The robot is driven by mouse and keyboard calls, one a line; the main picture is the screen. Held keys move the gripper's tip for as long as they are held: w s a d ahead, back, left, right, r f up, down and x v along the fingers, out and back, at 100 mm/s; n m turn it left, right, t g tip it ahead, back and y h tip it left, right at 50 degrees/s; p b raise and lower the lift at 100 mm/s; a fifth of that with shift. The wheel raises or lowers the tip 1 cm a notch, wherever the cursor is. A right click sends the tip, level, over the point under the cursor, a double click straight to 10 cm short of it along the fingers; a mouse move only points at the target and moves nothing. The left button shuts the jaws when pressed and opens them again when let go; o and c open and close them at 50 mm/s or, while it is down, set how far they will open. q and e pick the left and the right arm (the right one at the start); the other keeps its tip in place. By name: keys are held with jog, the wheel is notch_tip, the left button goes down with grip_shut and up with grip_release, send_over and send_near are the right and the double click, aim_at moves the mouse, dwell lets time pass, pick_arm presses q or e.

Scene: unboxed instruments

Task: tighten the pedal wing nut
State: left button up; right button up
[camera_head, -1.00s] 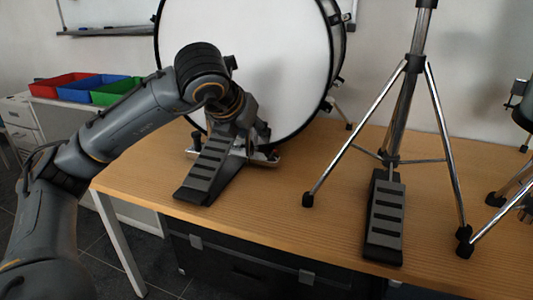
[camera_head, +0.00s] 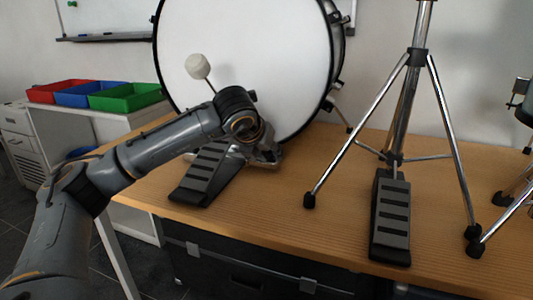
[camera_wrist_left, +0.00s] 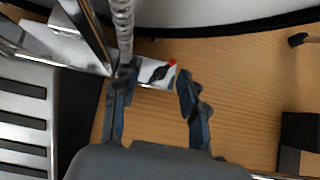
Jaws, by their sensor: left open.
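The bass drum pedal (camera_head: 205,175) stands on the table in front of the bass drum (camera_head: 270,50), its beater (camera_head: 198,66) upright. In the left wrist view the ribbed footboard (camera_wrist_left: 22,132) is at the left. A small dark wing nut (camera_wrist_left: 158,73) with a red tip sits on a shiny metal plate (camera_wrist_left: 150,84). My left gripper (camera_wrist_left: 155,78) is open, its fingers on either side of the wing nut in that view; I cannot tell whether they touch it. In the head view my left wrist hides most of the fingers and the nut.
A chrome stand (camera_head: 407,90) with spread legs and a second pedal (camera_head: 391,218) are at the right of the wooden table (camera_head: 290,210). The table between the two pedals is clear. Red, blue and green trays (camera_head: 125,97) lie at the back left.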

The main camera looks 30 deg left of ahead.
pick_arm(q)
grip_shut()
jog(key=shift+a, duration=0.1)
dwell(1.4)
grip_release()
jog(key=shift+a, duration=0.1)
jog(key=shift+s+r, duration=0.1)
jog(key=shift+r, duration=0.05)
jog(key=v, duration=1.1)
jog(key=shift+s+r, duration=0.2)
jog(key=shift+s, duration=0.1)
